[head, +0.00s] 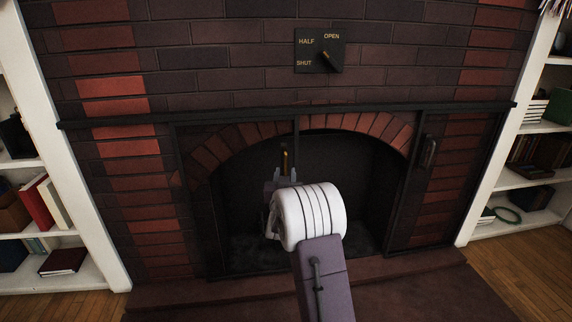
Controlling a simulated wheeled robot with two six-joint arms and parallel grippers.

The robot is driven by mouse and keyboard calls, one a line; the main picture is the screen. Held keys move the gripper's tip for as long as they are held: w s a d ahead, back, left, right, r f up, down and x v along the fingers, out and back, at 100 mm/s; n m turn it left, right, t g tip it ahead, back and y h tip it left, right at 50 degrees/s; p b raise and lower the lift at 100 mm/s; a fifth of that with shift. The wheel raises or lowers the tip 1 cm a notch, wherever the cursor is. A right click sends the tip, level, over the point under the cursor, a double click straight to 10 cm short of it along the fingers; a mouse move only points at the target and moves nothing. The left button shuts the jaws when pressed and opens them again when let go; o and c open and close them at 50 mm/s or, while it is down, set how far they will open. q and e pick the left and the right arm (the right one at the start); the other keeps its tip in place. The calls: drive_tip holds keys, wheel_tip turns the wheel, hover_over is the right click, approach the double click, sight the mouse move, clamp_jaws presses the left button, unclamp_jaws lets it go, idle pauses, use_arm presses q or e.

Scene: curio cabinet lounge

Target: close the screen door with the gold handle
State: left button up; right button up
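The screen door with the gold handle is a dark mesh panel (236,133) in front of the left half of the fireplace opening. Its right edge is an upright dark bar near the middle of the arch. The gold handle (284,158) stands upright near that edge. My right gripper (285,173) is at the handle's lower part, with a fingertip on each side. My white wrist hides much of the gripper, and I cannot tell whether the fingers press on the handle. My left gripper is not in view.
Another screen with a dark handle (428,152) stands at the right, mostly over brick. A dark rail (380,112) runs above both screens. A dial plate (319,50) marked HALF, OPEN and SHUT is on the wall. White bookshelves (85,240) flank the fireplace; the hearth (180,292) is clear.

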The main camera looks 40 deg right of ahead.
sight(286, 165)
drive_tip(key=b+x, duration=0.2)
drive_tip(key=x, duration=0.2)
drive_tip(key=shift+w+d+f, duration=0.1)
drive_tip(key=shift+w+d, duration=0.1)
drive_tip(key=shift+w, duration=0.05)
drive_tip(key=shift+w+d, duration=0.35)
drive_tip(key=c, duration=0.7)
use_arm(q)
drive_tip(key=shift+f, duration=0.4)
use_arm(e)
clamp_jaws()
